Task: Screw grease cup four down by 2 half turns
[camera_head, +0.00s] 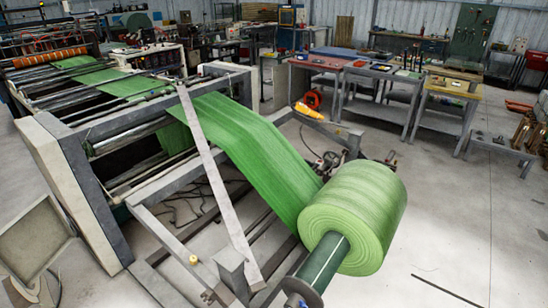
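No grease cup can be made out for certain, and none can be told as number four. A small yellow cap-like piece (193,260) sits on the grey frame rail at the lower left of the unwinding stand; it is too small to tell what it is. A large roll of green woven fabric (362,208) sits on a green shaft (324,262) with a dark disc near its end. The web runs up from it into the grey machine (75,185). Neither of my grippers shows in the head view.
A slanted grey bar (215,180) crosses in front of the web. Workbenches (380,110) with small items stand at the back right. A thin dark rod (445,290) lies on the floor, which is otherwise open at the right.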

